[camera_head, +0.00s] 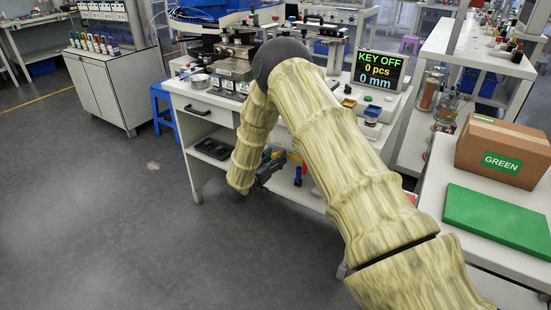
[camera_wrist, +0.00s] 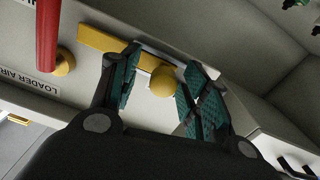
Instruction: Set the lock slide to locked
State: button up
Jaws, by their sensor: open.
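In the wrist view a yellow ball knob (camera_wrist: 163,82) sits between my gripper's (camera_wrist: 160,72) two teal-padded fingers. The fingers are open, with gaps showing on both sides of the knob. Behind it a yellow bar (camera_wrist: 100,40) runs along a pale panel; knob and bar look like the lock slide. The bar's right part is partly hidden by the fingers and knob. No mark for locked or unlocked can be read. In the head view my gripper (camera_head: 268,172) is small and dark, low at the front of the white workbench (camera_head: 205,104).
A red handle (camera_wrist: 47,35) on a yellow mount stands left of my gripper, near a "LOADER AIR" label (camera_wrist: 27,78). A screen (camera_head: 380,70) on the bench reads "KEY OFF, 0 pcs, 0 mm". A cardboard box (camera_head: 480,145) and green board (camera_head: 495,220) lie right.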

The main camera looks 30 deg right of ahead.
jog(key=v, duration=1.2)
